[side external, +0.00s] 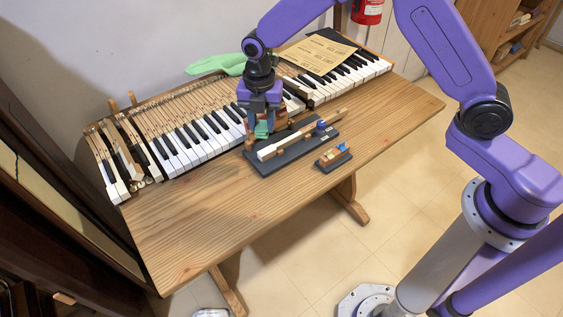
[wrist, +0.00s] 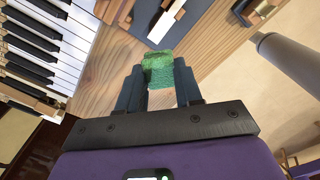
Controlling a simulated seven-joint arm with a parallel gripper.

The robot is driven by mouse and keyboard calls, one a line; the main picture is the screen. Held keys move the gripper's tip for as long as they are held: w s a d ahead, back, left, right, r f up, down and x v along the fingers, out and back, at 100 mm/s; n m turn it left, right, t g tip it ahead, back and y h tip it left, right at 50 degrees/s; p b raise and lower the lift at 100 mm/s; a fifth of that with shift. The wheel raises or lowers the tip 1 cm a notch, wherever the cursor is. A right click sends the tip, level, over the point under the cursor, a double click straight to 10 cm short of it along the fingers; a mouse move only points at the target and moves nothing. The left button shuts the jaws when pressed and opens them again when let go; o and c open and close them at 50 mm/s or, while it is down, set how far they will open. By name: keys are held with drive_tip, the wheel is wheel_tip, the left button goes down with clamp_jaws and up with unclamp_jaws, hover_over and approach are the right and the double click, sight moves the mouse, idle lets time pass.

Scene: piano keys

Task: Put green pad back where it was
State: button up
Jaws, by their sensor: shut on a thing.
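The green pad (wrist: 159,71) is held between the two fingers of my gripper (wrist: 160,88) in the wrist view. In the side external view the pad (side external: 262,130) shows as a small green patch under my gripper (side external: 262,122). My gripper is shut on it, close above the left end of the dark tray (side external: 258,167), near the front of the piano keys (side external: 205,140). I cannot tell whether the pad touches the tray or the table.
A loose key (side external: 285,145) lies along the dark tray. A small dark block with wooden parts (side external: 333,159) stands right of it. The wooden table (side external: 195,210) is clear at the front left.

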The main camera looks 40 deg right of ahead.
drive_tip(key=s+d, duration=0.4)
drive_tip(key=s, duration=0.7)
drive_tip(key=s+d, duration=0.3)
drive_tip(key=s, duration=0.9)
drive_tip(key=w+a+f, duration=0.2)
drive_tip(key=w, duration=0.2)
drive_tip(key=w+a+f, duration=0.1)
drive_tip(key=w+f, duration=0.2)
drive_tip(key=w, duration=0.1)
drive_tip(key=w+a+f, duration=0.2)
drive_tip(key=w+f, duration=0.1)
drive_tip(key=w, duration=0.1)
drive_tip(key=shift+a+f, duration=0.1)
drive_tip(key=shift+a, duration=0.2)
drive_tip(key=shift+w+a+f, duration=0.15)
drive_tip(key=shift+w+f, duration=0.15)
drive_tip(key=shift+f, duration=1.7)
drive_tip(key=shift+f, duration=0.15)
drive_tip(key=o, duration=0.9)
drive_tip(key=shift+o, duration=0.2)
